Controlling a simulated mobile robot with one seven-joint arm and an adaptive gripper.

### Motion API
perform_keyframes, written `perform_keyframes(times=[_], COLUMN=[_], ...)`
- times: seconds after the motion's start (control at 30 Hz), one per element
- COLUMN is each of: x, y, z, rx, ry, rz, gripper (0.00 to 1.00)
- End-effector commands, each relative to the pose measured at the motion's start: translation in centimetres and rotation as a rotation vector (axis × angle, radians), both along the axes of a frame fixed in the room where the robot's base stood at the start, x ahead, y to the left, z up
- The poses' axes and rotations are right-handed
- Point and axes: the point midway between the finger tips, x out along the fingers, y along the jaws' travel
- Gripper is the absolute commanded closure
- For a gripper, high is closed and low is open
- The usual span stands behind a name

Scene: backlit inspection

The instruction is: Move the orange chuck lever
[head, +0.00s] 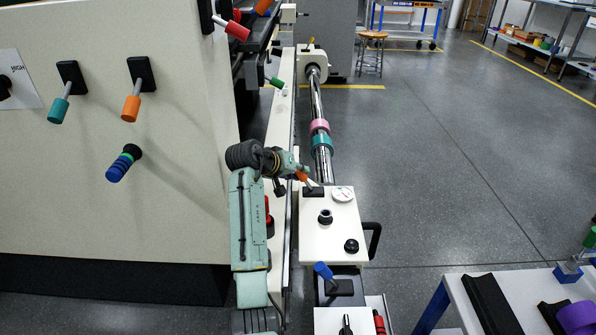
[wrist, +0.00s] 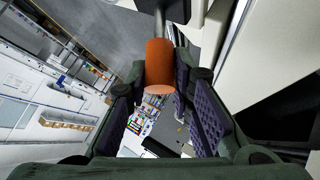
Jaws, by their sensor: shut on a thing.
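The orange chuck lever (head: 302,176) stands on a black base at the far left corner of the white machine housing in the head view. Its orange grip (wrist: 170,62) fills the space between the two fingers in the wrist view. My gripper (head: 299,172) reaches it from the left in the head view and is shut on it; in the wrist view the pads of my gripper (wrist: 163,78) lie on both sides of the grip.
The housing carries a white dial (head: 342,193) and black knobs (head: 352,246). A blue lever (head: 324,272) stands in front. Another orange lever (head: 131,108) is on the left panel. A shiny bar with a teal ring (head: 322,142) runs behind.

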Motion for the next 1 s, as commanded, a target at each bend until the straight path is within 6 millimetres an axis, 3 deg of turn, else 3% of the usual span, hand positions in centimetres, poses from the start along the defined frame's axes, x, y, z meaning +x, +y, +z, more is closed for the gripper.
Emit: perform_keyframes(times=[0.67,1.0], x=[0.0,0.0], y=[-0.1,-1.6], z=[0.2,1.3], rx=[0.007,0.147], ry=[0.001,0.001], rz=[0.0,-0.006], gripper=[1.0,1.0])
